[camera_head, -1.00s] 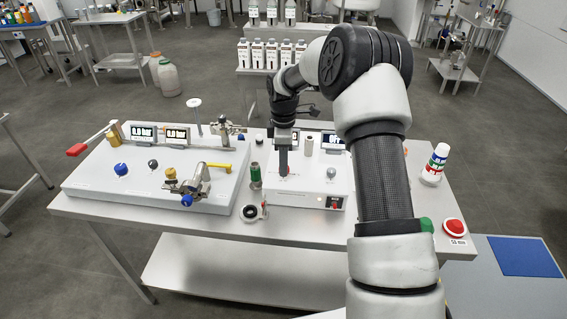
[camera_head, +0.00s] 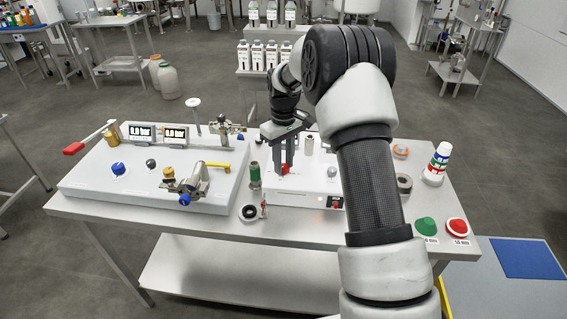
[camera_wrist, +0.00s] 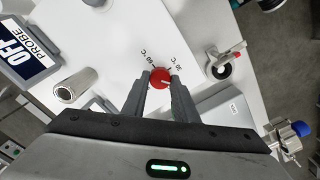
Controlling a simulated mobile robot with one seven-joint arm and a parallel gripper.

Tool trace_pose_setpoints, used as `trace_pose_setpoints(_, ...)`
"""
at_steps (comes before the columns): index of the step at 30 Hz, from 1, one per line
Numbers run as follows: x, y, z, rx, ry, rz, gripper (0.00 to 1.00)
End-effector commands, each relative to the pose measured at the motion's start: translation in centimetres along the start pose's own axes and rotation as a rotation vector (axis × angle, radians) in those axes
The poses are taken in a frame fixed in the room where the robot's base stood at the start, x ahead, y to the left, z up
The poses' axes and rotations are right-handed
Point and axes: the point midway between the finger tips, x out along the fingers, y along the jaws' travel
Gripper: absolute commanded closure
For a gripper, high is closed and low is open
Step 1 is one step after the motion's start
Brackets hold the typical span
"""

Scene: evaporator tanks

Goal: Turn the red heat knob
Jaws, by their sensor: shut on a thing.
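The red heat knob (camera_wrist: 160,78) sits on a white panel between the printed marks 30 °C and 60 °C. It also shows in the head view (camera_head: 285,170) on the white heater box (camera_head: 312,199). My gripper (camera_wrist: 161,80) has one finger on each side of the knob and is shut on it. In the head view my gripper (camera_head: 284,168) points down at the box, its two fingers seen side by side. A light pointer line shows on the knob in the wrist view.
A metal cylinder (camera_wrist: 76,88) and a display reading OFF, PROBE (camera_wrist: 27,50) stand near the knob. Green (camera_head: 426,226) and red (camera_head: 457,227) buttons are at the table's right front.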

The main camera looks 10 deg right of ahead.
Motion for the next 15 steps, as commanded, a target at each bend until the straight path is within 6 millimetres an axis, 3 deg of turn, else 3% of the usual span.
trace_pose_setpoints(15, -0.07, 0.10, 0.01, 0.453, 0.000, 0.001, 0.96)
